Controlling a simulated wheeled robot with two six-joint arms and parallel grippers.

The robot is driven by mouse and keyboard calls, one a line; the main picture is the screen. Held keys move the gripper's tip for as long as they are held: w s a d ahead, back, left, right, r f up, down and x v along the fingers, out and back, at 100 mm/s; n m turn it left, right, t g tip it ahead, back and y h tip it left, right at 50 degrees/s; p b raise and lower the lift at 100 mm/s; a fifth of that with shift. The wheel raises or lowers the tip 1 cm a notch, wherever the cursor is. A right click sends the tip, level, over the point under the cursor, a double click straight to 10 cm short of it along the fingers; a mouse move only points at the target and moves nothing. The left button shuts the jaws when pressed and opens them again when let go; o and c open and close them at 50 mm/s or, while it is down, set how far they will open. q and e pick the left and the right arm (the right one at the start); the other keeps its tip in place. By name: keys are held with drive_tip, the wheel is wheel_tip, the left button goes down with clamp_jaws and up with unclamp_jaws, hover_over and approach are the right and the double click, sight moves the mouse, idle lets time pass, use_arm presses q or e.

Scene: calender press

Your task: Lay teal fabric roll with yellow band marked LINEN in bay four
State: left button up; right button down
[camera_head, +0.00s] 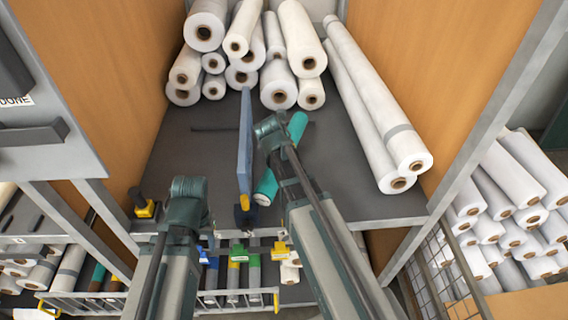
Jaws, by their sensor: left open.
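The teal fabric roll (266,187) lies slanted on the dark shelf (345,185). Its far end shows past my right arm, and its middle is hidden behind that arm. I cannot make out a yellow band or the LINEN marking on it. My left gripper (207,224) is open and empty at the front of the shelf, left of the roll, mostly hidden by its own arm. My right arm reaches over the roll, and its fingers (268,130) are not clear. A rack (235,298) with coloured labels sits below the shelf edge; I cannot read which bay is four.
White rolls (279,84) are piled at the back of the shelf. Long white rolls (375,105) lie along the right side. A thin blue-grey upright panel (245,140) stands between my arms.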

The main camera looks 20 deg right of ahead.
drive_tip(key=shift+f+b, duration=1.8)
drive_tip(key=shift+f, duration=0.2)
drive_tip(key=shift+f, duration=0.15)
unclamp_jaws()
drive_tip(key=shift+s+a+r+p, duration=0.1)
drive_tip(key=shift+s+r+p, duration=0.05)
drive_tip(key=shift+r+p, duration=0.4)
drive_tip(key=p+v, duration=0.8)
drive_tip(key=v, duration=0.2)
drive_tip(key=shift+r+p, duration=0.3)
drive_tip(key=shift+r, duration=0.05)
drive_tip(key=shift+s+a+r, duration=0.2)
drive_tip(key=shift+s, duration=0.05)
